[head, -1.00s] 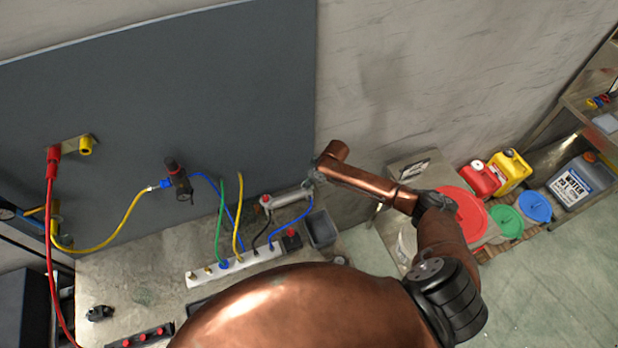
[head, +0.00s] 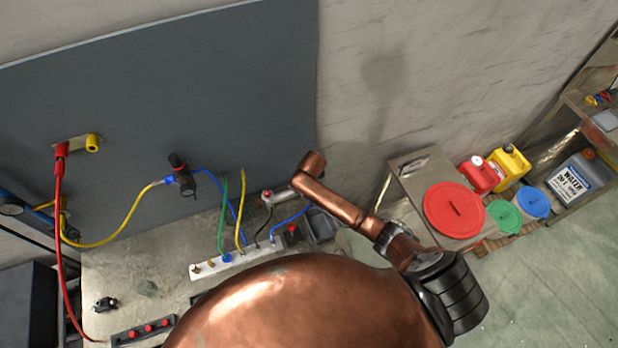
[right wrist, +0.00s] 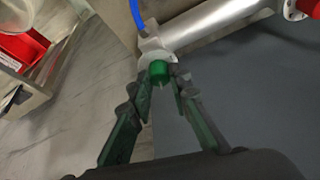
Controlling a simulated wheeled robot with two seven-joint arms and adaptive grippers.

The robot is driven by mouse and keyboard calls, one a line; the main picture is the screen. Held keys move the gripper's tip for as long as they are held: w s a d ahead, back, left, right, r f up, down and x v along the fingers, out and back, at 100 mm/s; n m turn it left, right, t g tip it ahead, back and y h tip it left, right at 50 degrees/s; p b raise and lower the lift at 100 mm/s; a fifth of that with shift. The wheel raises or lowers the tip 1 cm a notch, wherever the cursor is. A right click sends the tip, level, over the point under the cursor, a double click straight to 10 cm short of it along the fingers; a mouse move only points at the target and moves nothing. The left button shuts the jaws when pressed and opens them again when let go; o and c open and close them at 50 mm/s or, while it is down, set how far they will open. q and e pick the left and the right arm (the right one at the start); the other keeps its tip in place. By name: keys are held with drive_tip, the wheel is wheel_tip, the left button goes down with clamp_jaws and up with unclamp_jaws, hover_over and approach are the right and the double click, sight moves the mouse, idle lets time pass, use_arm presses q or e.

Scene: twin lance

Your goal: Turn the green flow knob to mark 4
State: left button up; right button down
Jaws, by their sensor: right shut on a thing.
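The green flow knob (right wrist: 159,71) shows in the right wrist view at the end of a silver cylinder (right wrist: 205,30). My right gripper (right wrist: 162,84) has its two fingers closed in around the knob, one on each side. The knob's marks and pointer cannot be read. In the head view the silver cylinder (head: 281,195) lies at the back of the bench, and my right arm hides its right end, the knob and the gripper. My left gripper is not in view.
A blue hose (right wrist: 137,14) passes close to the knob. In the head view, a white manifold (head: 232,263) with several coloured hoses and a black regulator (head: 182,175) stand left of my arm. A red-lidded bin (head: 455,208) stands at the right.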

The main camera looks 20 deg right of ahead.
drive_tip(key=m, duration=0.1)
drive_tip(key=m+h, duration=0.1)
drive_tip(key=m, duration=0.1)
drive_tip(key=m+g, duration=0.1)
drive_tip(key=m, duration=0.1)
drive_tip(key=shift+a+f+h, duration=0.1)
drive_tip(key=shift+a+h, duration=0.15)
drive_tip(key=shift+h, duration=0.15)
drive_tip(key=shift+m, duration=0.3)
drive_tip(key=c, duration=1.8)
unclamp_jaws()
drive_tip(key=shift+w, duration=0.1)
drive_tip(key=v, duration=1.2)
drive_tip(key=shift+w, duration=0.1)
